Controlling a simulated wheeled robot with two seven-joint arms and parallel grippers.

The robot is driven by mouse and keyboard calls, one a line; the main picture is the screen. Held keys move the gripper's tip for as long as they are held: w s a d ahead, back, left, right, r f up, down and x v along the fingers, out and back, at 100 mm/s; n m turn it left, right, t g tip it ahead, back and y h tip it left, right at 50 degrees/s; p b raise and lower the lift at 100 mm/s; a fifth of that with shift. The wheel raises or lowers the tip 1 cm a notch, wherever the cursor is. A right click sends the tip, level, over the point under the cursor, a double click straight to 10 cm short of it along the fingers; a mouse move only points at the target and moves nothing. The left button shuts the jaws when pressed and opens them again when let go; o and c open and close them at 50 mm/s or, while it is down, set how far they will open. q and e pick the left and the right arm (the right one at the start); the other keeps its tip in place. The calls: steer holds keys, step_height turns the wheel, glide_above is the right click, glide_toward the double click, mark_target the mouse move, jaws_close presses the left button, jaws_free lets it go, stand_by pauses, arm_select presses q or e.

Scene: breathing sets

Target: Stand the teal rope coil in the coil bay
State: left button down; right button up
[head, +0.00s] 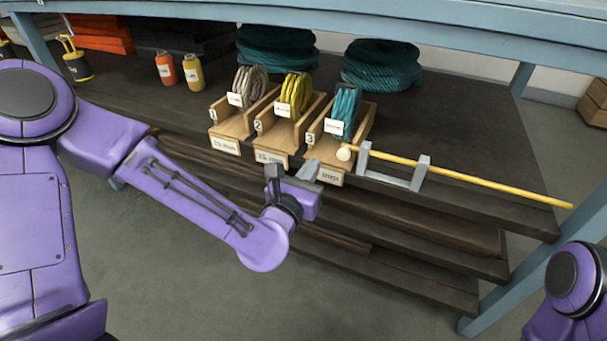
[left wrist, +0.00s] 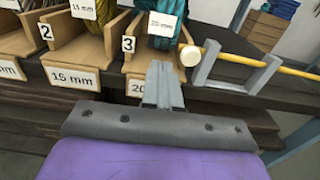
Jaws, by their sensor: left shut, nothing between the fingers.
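The teal rope coil (head: 345,106) stands on edge in the wooden bay marked 3 (head: 366,118), the rightmost of three. It shows in part at the top of the left wrist view (left wrist: 165,18), with a white tag (left wrist: 162,24). My left gripper (head: 293,172) is shut and empty, in front of and below the front lip of bay 3. In the left wrist view its closed fingers (left wrist: 163,82) cover part of that bay's front label. My right gripper is out of view; only part of my right arm shows at the lower right.
A grey and a yellow coil (head: 293,94) stand in the other bays. A yellow rod with a pale ball end (head: 480,176) rests on a grey bracket (head: 391,166) right of bay 3. Two bottles and large teal rope piles (head: 381,66) sit behind. A blue post stands right.

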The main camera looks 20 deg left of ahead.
mark_target(335, 118)
arm_select(q)
steer(key=s+d+r+m+p, duration=0.1)
steer(key=s+r+m+p, duration=0.15)
steer(key=r+p, duration=0.5)
steer(key=w+f+b, duration=0.1)
steer(key=w, duration=0.3)
steer(key=w+f+n+b, duration=0.1)
steer(key=w+b, duration=0.1)
steer(key=w, duration=0.2)
steer(key=w+f+n+b, duration=0.1)
steer(key=w+b, duration=0.1)
steer(key=w, duration=0.2)
steer(key=shift+w+a+n, duration=0.15)
steer(key=shift+w+n, duration=0.1)
steer(key=shift+w, duration=0.55)
steer(key=shift+w, duration=1.3)
steer(key=shift+r, duration=0.1)
steer(key=shift+s, duration=0.15)
